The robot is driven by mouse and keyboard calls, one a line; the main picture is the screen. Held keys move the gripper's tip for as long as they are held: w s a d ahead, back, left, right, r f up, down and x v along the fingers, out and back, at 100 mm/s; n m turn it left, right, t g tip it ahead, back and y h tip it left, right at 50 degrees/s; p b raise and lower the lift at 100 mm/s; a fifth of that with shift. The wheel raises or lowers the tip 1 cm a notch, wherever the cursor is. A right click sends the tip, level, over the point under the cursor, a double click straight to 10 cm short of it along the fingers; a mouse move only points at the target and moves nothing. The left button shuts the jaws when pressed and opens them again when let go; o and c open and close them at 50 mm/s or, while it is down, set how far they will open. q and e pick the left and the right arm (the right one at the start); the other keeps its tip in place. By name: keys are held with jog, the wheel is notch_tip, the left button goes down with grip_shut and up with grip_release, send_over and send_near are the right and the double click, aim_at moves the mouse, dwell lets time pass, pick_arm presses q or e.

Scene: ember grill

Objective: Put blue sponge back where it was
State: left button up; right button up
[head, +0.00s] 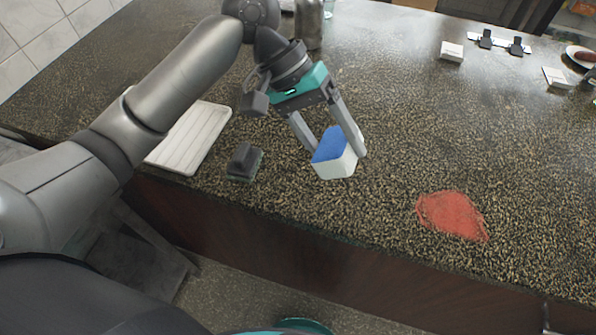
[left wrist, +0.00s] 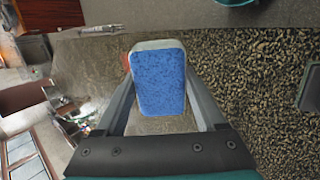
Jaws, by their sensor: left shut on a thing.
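The blue sponge (head: 334,155) is a block with a blue face and a white body. My left gripper (head: 334,147) is shut on it, with one finger on each side, over the speckled counter near its front edge. Whether the sponge touches the counter I cannot tell from the head view. The left wrist view shows the sponge's blue face (left wrist: 160,80) between the two fingers. My right gripper is not in view.
A white ribbed tray (head: 190,138) and a dark scrubber-like block (head: 244,162) lie left of the sponge. A red patch (head: 452,215) lies on the counter (head: 400,110) to the right. Small white boxes (head: 451,51) and a dark cylinder (head: 308,25) stand farther back.

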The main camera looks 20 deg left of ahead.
aim_at(298, 181)
pick_arm(q)
jog(key=m+y+p, duration=0.1)
jog(key=w+a+r+m+y+p, duration=0.1)
jog(key=y, duration=0.1)
jog(key=m+y, duration=0.1)
jog(key=shift+w+a+r+y+p, duration=0.15)
jog(key=shift+a+r+y+p, duration=0.15)
jog(key=shift+a+p, duration=0.1)
jog(key=w+a+r+m+t+y+p, duration=0.1)
jog(key=w+a+r+t+y+p, duration=0.15)
jog(key=a, duration=0.25)
jog(key=shift+g, duration=0.35)
notch_tip(298, 181, down, 20)
jog(key=b, duration=0.3)
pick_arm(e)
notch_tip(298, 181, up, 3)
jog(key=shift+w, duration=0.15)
pick_arm(q)
jog(key=o, duration=1.2)
jog(key=shift+c, duration=0.2)
